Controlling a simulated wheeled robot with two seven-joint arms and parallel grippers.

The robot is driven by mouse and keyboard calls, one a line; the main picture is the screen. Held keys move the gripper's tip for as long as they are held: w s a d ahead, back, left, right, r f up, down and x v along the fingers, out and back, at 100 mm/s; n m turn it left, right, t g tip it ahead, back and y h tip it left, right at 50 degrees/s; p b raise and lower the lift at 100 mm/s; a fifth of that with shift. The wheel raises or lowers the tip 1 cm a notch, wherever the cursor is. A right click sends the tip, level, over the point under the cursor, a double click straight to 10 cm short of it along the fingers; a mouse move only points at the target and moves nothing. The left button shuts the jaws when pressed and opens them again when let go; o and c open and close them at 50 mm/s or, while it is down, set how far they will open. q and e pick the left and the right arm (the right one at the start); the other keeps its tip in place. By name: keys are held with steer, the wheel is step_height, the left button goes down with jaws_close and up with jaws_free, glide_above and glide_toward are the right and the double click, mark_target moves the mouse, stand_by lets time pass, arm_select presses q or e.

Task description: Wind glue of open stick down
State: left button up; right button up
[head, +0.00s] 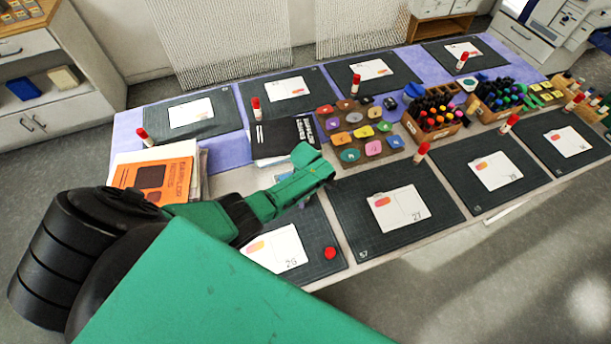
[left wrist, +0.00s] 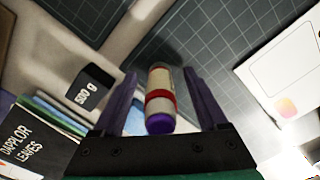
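The open glue stick (left wrist: 160,98) stands between the fingers of my left gripper (left wrist: 160,76) in the left wrist view. It has a pale body, a red collar and purple glue showing at the end nearest the camera. Narrow gaps show on both sides of the stick, so the gripper looks open around it. In the head view my left gripper (head: 305,172) is over the near-left mat and hides the stick. A red cap (head: 330,253) lies on that mat, right of a white card (head: 276,249). My right gripper is not in view.
A black 500 g block (left wrist: 88,88) and a dark book (left wrist: 30,137) lie left of the stick. An orange-covered stack (head: 158,176) is left of the gripper. Mats with cards and capped sticks, marker boxes (head: 433,113) and a stamp tray (head: 358,130) fill the table.

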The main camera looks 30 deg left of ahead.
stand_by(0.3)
arm_select(q)
steer(key=m, duration=0.3)
steer(key=shift+r+m, duration=0.1)
steer(key=shift+m, duration=0.3)
steer(key=m, duration=0.4)
steer(key=shift+m+p, duration=0.3)
steer(key=shift+p, duration=0.05)
steer(key=m, duration=0.6)
